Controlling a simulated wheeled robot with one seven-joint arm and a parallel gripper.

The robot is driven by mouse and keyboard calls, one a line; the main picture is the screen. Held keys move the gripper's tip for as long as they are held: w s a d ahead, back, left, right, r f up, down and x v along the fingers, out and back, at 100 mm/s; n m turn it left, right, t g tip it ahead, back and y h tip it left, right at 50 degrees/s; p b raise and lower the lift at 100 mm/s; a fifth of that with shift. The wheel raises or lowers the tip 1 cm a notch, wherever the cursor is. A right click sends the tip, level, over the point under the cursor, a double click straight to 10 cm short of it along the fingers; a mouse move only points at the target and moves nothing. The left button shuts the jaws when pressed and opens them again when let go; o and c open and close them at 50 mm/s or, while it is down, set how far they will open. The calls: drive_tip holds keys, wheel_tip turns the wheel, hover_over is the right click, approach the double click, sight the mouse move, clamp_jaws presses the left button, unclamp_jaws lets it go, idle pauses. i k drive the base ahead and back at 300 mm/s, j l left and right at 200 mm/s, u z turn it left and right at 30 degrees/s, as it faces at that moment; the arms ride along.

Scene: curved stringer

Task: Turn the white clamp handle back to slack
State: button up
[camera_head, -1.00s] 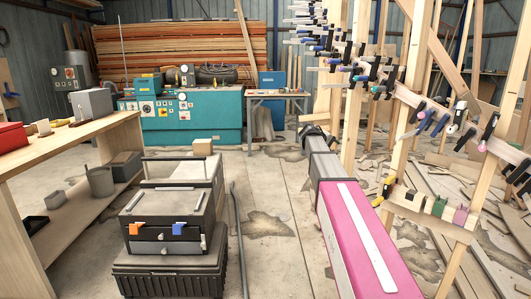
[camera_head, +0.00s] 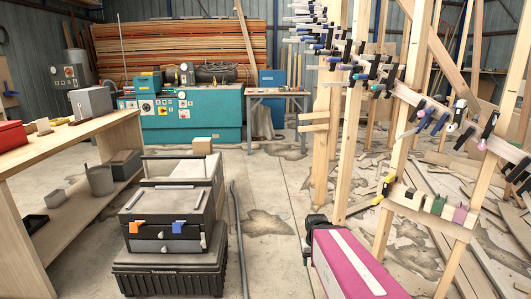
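A row of bar clamps (camera_head: 436,118) runs along the curved stringer on wooden posts at the right, with handles of several colours. One white handle (camera_head: 453,127) shows on a clamp at the right, left of a pink handle (camera_head: 482,146). Other pale parts show along the row, and I cannot tell which is the task's handle or how tight it is. The black far end of my arm (camera_head: 316,222) shows low, just past my pink link, well below and left of that white handle and apart from it. My gripper's fingers cannot be made out there.
Wooden posts (camera_head: 388,200) and a low crossboard (camera_head: 425,205) with small clamps or blocks stand right of my arm. A drawer unit (camera_head: 165,215) and a wooden workbench (camera_head: 75,145) are at the left. The floor between is mostly clear. Loose boards lie behind the posts.

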sight(451, 127)
drive_tip(key=z, duration=1.35)
